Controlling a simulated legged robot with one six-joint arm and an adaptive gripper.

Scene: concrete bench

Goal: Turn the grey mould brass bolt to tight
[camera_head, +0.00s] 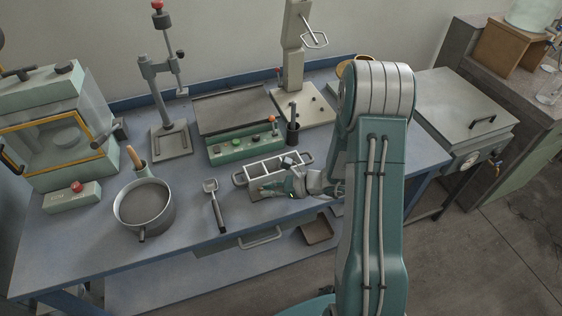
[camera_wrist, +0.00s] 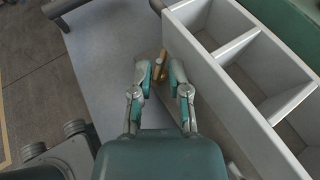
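The grey mould (camera_head: 240,178) is a long metal block with open compartments on the bench. In the wrist view its long side wall (camera_wrist: 215,92) runs down the right, with the compartments beyond it. The brass bolt (camera_wrist: 157,70) is a small golden piece with a pale part, beside the mould's outer wall. My gripper (camera_wrist: 158,76) is open, its two fingers on either side of the bolt, which lies closer to the left finger. A gap shows on the right. In the head view my gripper (camera_head: 268,189) is low at the mould's near side and hides the bolt.
A scoop (camera_head: 215,205) and a saucepan (camera_head: 145,207) stand left of the mould. A green control box (camera_head: 245,147) is behind it, with a dark cup (camera_head: 293,133) close by. The blue bench (camera_head: 180,245) is clear in front of the pan.

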